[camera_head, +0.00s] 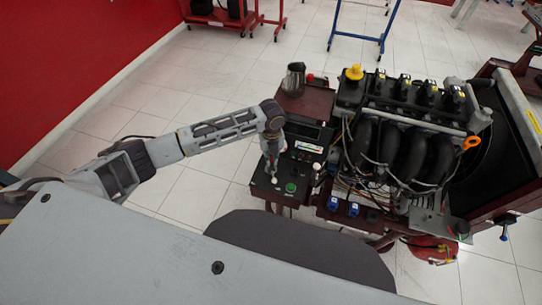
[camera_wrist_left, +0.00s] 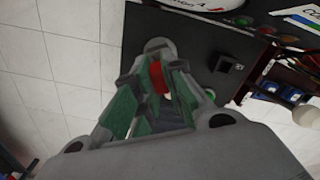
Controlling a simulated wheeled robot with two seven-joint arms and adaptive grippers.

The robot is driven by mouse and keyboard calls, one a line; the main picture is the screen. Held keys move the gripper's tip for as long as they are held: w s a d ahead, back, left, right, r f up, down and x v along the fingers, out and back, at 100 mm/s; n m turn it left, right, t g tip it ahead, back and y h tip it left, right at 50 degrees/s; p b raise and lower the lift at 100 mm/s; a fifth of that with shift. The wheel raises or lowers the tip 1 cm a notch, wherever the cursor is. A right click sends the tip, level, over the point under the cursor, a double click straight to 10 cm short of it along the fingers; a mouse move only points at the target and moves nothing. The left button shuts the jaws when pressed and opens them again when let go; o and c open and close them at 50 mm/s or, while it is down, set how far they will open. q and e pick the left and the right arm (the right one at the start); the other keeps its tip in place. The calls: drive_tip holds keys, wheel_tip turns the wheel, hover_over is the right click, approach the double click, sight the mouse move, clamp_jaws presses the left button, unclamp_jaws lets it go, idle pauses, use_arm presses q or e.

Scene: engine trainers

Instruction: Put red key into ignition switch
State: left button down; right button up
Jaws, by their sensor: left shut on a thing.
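The red key (camera_wrist_left: 158,77) shows as a small red piece between the green-padded fingers of my left gripper (camera_wrist_left: 157,72) in the left wrist view. The fingers are shut on it and cover most of it. In the head view my left gripper (camera_head: 273,165) points down over the black control panel (camera_head: 264,187) on the engine trainer; the key cannot be made out there. The panel also shows in the left wrist view (camera_wrist_left: 190,30). I cannot tell the ignition switch for sure; the fingertips hide part of the panel. My right gripper is not in view.
The engine (camera_head: 400,130) stands right of the panel, with hoses and wires. A green button (camera_head: 291,187) and a pale knob (camera_head: 317,168) are near the gripper. A metal jug (camera_head: 294,79) stands behind. White tiled floor (camera_head: 190,95) is open at the left.

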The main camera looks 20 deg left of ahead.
use_arm(q)
drive_tip(key=shift+f, duration=0.6)
drive_tip(key=shift+f, duration=0.75)
idle(0.7)
drive_tip(key=c, duration=1.4)
unclamp_jaws()
drive_tip(key=o, duration=0.3)
